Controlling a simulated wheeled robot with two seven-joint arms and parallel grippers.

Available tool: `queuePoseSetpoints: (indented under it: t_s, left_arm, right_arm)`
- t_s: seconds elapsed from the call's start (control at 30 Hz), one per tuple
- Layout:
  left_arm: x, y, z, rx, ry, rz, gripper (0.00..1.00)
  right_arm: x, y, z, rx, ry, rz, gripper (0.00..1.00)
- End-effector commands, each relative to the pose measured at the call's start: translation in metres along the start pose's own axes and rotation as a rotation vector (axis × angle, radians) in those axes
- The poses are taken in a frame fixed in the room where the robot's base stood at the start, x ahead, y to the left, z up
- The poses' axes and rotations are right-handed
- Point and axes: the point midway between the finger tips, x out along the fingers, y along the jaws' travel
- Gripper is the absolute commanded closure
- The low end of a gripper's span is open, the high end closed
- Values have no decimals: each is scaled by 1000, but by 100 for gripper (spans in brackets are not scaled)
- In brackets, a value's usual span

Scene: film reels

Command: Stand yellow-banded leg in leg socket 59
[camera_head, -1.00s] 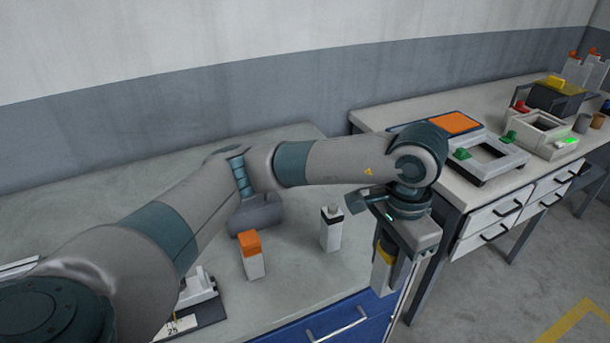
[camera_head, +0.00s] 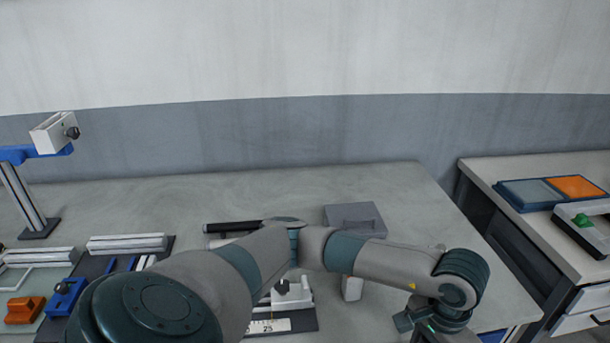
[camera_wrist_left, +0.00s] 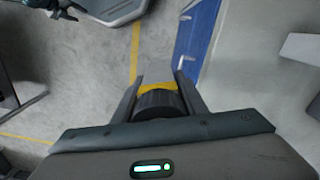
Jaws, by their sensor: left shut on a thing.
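In the left wrist view, my left gripper (camera_wrist_left: 159,82) is shut on the yellow-banded leg (camera_wrist_left: 158,100). I cannot make out leg socket 59 in either view.
The bench (camera_head: 140,197) has free room at the back. A grey block (camera_head: 355,219), a white block (camera_head: 352,288) and a plate labelled 25 (camera_head: 268,326) are near my arm. A post stand (camera_head: 22,200) and rails (camera_head: 127,244) are at left. A second table (camera_head: 480,172) is at right.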

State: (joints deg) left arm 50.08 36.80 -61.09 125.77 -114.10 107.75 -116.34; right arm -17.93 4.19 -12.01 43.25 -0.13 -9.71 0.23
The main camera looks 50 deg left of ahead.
Motion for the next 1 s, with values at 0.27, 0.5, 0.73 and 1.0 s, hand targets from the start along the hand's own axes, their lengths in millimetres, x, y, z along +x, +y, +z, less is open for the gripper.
queuePoseSetpoints:
  t_s: [0.27, 0.5, 0.73, 1.0]
  left_arm:
    - [56, -26, 38, -173, -4, -17, 91]
    - [72, -35, 50, -230, 2, -27, 91]
    - [73, -35, 50, -232, 4, -27, 91]
    - [64, -35, 48, -231, 5, -26, 91]
  right_arm:
    - [0, 0, 0, 0, 0, 0, 47]
    - [0, 0, 0, 0, 0, 0, 47]
    - [0, 0, 0, 0, 0, 0, 47]
    - [-4, 2, 1, 0, -4, 2, 69]
